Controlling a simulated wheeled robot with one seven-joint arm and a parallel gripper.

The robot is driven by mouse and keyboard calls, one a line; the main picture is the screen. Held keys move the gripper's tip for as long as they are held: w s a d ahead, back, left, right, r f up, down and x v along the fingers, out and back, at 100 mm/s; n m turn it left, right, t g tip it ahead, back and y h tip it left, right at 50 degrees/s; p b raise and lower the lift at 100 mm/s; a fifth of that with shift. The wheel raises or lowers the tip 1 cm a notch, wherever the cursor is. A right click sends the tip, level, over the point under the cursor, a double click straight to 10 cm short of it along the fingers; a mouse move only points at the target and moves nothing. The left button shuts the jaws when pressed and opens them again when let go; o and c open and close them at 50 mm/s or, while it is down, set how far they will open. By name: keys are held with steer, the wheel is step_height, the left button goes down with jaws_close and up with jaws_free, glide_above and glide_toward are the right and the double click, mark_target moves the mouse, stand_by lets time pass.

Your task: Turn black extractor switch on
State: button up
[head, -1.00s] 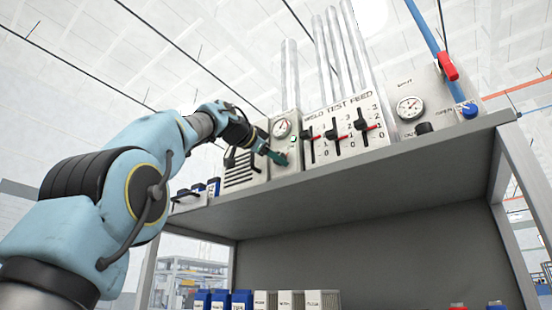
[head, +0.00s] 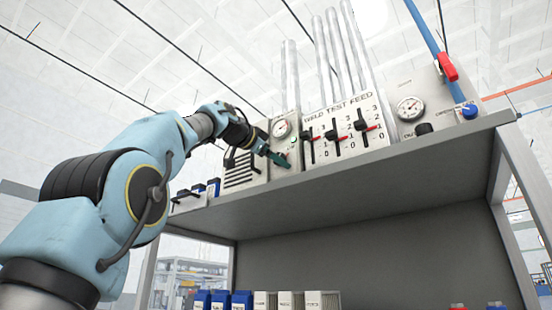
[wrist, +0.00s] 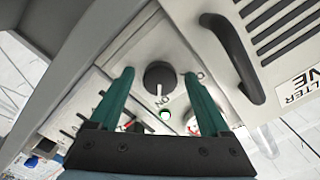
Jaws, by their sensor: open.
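The black switch (wrist: 159,77) is a round knob on a pale panel, with an "ON" label and a lit green lamp (wrist: 165,115) beside it. I see no clear contact, and the depth of the fingertips relative to the knob is hard to tell. In the head view, my gripper (head: 281,159) is at the panel (head: 292,124) below its gauge, and the knob is largely hidden.
A vented panel with a black handle (wrist: 234,58) is close beside the gripper. On the other side is the weld test feed panel (head: 341,122) with three sliders. The shelf (head: 360,170) runs beneath the panels. A gauge panel (head: 425,100) stands farther right.

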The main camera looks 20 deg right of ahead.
steer(key=b+v, duration=0.4)
steer(key=v, duration=0.6)
steer(key=shift+s+a, duration=0.15)
steer(key=shift+a, duration=0.2)
